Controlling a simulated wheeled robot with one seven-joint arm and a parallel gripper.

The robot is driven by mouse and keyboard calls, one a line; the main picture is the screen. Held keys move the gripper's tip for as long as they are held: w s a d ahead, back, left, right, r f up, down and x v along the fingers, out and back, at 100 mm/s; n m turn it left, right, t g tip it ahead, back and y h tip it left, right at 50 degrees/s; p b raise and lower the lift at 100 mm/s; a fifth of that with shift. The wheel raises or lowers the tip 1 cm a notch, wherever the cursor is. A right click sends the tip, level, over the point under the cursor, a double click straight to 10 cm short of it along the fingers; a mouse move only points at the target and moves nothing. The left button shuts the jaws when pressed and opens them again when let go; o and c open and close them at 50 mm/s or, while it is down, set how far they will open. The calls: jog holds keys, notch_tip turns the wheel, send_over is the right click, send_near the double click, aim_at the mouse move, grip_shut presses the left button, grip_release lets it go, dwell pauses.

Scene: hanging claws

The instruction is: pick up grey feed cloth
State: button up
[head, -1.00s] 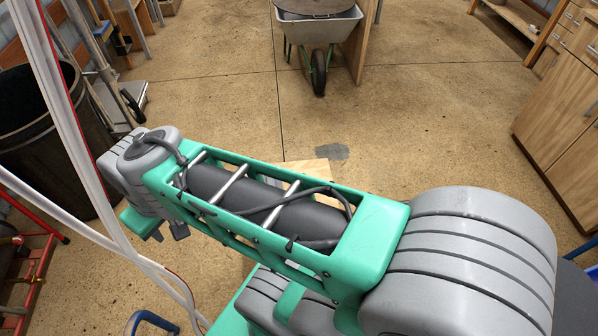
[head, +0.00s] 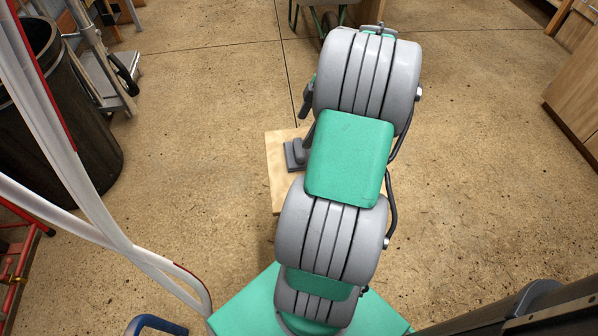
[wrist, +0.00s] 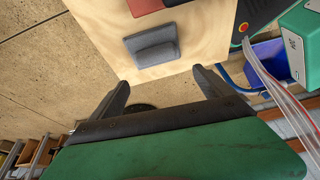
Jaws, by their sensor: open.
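The grey feed cloth (wrist: 153,46) lies as a small folded pad with a raised ridge on a pale wooden board (wrist: 105,35) in the wrist view. In the head view the cloth (head: 296,155) shows on the board (head: 280,190), partly covered by my arm. My gripper (wrist: 160,78) is open and empty in the wrist view. Its two fingers point toward the board, and the cloth appears beyond the fingertips, between their lines and apart from them. In the head view my gripper is hidden behind the arm.
A reddish flat piece (wrist: 147,6) lies on the board beyond the cloth. A blue bin (wrist: 267,62) and pale hoses (wrist: 272,85) show at the right. In the head view a dark barrel (head: 60,120) stands left, a wooden cabinet (head: 575,90) right. The floor between is mostly clear.

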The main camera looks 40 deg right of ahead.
aim_at(300, 147)
jog(key=shift+o, duration=0.7)
jog(key=shift+s+d+f+n, duration=0.15)
jog(key=shift+s+d+f, duration=0.1)
jog(key=shift+d+f, duration=0.25)
jog(key=shift+s+d+f+n, duration=0.2)
jog(key=shift+d+f, duration=0.1)
jog(key=shift+f, duration=0.25)
jog(key=x, duration=0.2)
jog(key=b+x, duration=0.1)
jog(key=x, duration=0.1)
jog(key=b+x, duration=0.1)
jog(key=x, duration=0.2)
jog(key=shift+w+a+r, duration=0.1)
jog(key=shift+w+a, duration=0.15)
jog(key=shift+w, duration=0.1)
jog(key=shift+c, duration=0.2)
jog(key=c, duration=1.3)
